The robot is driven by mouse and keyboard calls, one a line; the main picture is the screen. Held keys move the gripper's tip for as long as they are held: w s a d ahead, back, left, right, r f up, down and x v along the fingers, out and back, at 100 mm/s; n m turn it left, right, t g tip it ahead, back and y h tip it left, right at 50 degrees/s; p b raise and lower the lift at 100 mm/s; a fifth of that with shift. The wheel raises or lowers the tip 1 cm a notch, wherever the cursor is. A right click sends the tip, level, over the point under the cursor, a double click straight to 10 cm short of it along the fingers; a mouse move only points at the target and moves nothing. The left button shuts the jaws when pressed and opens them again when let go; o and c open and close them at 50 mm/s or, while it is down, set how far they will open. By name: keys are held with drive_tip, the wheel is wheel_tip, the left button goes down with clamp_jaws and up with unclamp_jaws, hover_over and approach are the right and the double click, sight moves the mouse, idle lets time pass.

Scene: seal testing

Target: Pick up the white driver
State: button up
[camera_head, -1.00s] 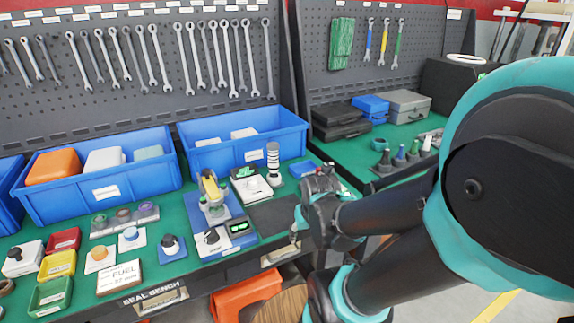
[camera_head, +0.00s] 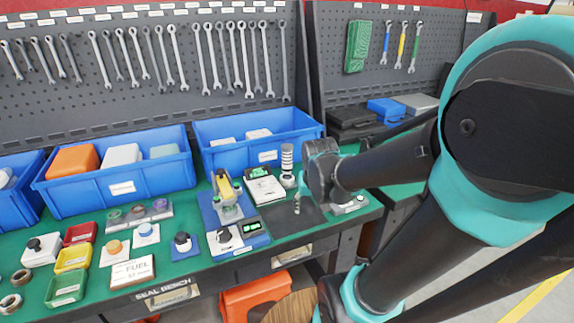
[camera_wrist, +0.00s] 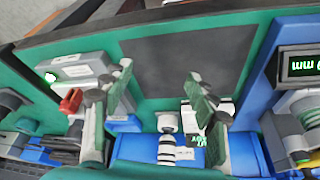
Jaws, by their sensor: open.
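My gripper (camera_head: 299,201) hangs over the right end of the seal bench, above a dark mat, beside a striped white-and-black cylinder (camera_head: 287,165). In the wrist view my gripper (camera_wrist: 157,92) is open, its two fingers apart with nothing between them. The striped cylinder also shows there (camera_wrist: 167,148), beyond the fingers. I cannot make out a white driver now. The part of the right bench where a row of small coloured-and-white handled pieces stood is covered by my arm in the head view.
The dark mat (camera_head: 287,221) is bare. A small display box (camera_head: 252,227) and a yellow-topped device (camera_head: 226,190) stand left of it. Blue bins (camera_head: 120,190) line the back. The right bench (camera_head: 402,192) is mostly behind my arm, with dark cases (camera_head: 350,117) at its back.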

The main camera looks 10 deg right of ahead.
sight(285, 150)
drive_tip(key=w+a+r+m+h, duration=0.1)
drive_tip(key=w+a+r+m, duration=0.15)
drive_tip(key=w+r, duration=0.6)
drive_tip(key=w+a+r+m+h, duration=0.15)
drive_tip(key=w+a+r, duration=0.25)
drive_tip(key=w+r, duration=0.5)
drive_tip(key=shift+y, duration=0.35)
drive_tip(key=x, duration=1.3)
drive_tip(key=shift+w+d+r, duration=0.15)
drive_tip(key=shift+w, duration=0.15)
drive_tip(key=shift+x, duration=2.65)
drive_tip(key=shift+w+r, duration=0.1)
drive_tip(key=shift+w, duration=0.05)
clamp_jaws()
